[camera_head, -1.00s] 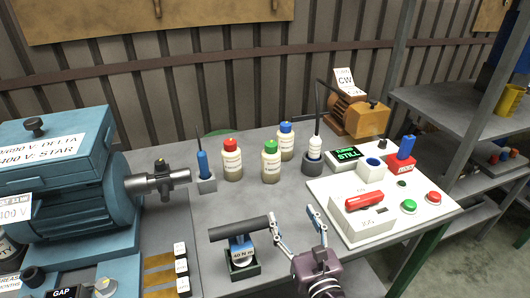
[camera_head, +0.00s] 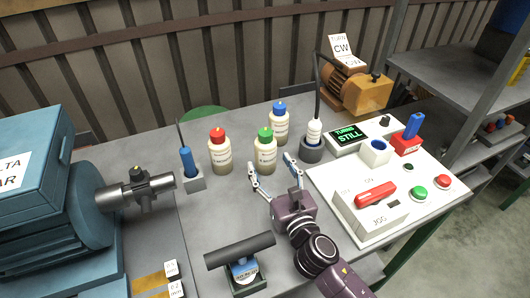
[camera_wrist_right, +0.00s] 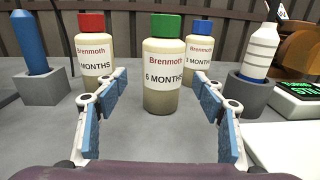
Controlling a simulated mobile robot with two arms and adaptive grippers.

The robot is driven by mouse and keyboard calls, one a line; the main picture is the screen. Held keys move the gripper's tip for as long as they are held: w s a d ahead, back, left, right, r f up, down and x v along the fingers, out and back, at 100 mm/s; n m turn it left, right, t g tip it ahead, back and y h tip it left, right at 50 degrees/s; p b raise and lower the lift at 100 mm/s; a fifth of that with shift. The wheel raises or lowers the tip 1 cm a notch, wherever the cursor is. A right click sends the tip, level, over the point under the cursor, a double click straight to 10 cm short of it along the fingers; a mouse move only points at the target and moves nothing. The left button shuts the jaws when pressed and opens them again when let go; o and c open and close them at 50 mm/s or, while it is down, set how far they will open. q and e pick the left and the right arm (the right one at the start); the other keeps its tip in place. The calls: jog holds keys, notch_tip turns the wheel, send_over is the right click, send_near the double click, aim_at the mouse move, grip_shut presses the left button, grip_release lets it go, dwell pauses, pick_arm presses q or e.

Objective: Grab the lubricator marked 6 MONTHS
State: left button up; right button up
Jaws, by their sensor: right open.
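The lubricator marked 6 MONTHS (camera_head: 265,155) is a cream bottle with a green cap, upright on the grey table. In the right wrist view this bottle (camera_wrist_right: 164,72) stands centred with its label facing me. My right gripper (camera_head: 271,174) is open and empty, low over the table just in front of it. Its fingers (camera_wrist_right: 158,82) point at the bottle, one towards each side. My left gripper is out of view.
A blue tool in a grey holder (camera_head: 192,177) stands left of the bottles. A white bottle in a dark holder (camera_head: 312,147) stands right. The white control panel (camera_head: 335,225) and a black-handled tool (camera_head: 240,250) are near my right arm. A blue motor fills the left.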

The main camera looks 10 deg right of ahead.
aim_at(269, 159)
jog(key=w, duration=0.5)
jog(key=shift+a+r+p, duration=0.1)
jog(key=shift+a+p, duration=0.05)
jog(key=shift+p, duration=0.2)
jog(key=c, duration=1.7)
jog(key=shift+r, duration=0.15)
grip_shut()
